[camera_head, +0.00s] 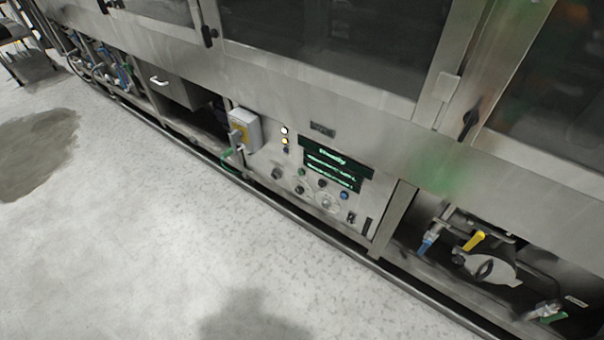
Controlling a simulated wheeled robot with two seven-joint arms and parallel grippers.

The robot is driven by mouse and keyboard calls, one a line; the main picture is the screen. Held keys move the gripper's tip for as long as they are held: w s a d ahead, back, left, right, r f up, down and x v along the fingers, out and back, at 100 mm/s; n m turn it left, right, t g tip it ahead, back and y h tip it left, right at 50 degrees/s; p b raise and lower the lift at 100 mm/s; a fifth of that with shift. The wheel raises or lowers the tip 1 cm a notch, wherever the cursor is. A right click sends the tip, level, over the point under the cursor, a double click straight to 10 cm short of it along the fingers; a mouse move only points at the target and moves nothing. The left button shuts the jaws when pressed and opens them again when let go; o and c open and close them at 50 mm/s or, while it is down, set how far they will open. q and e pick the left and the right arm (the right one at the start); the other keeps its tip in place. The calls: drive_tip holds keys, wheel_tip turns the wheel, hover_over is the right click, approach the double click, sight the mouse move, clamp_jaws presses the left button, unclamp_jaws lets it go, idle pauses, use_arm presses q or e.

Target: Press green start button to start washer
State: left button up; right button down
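The stainless steel tunnel washer (290,85) runs diagonally across the view, from upper left to lower right. Its control panel (262,168) is low on the front, near the middle. A dark display (336,163) with green text is on the panel. Below the display are several small knobs and buttons. A small green button (302,172) sits just left of the display's lower part. A blue button (344,195) is to its right. White and yellow lights (284,136) are left of the display. Neither of my grippers is in view.
A grey switch box (246,130) with a yellow plate sticks out left of the panel. Pipes and a yellow-handled valve (475,240) fill an open bay at lower right. The grey floor (130,240) in front is clear, with dark patches.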

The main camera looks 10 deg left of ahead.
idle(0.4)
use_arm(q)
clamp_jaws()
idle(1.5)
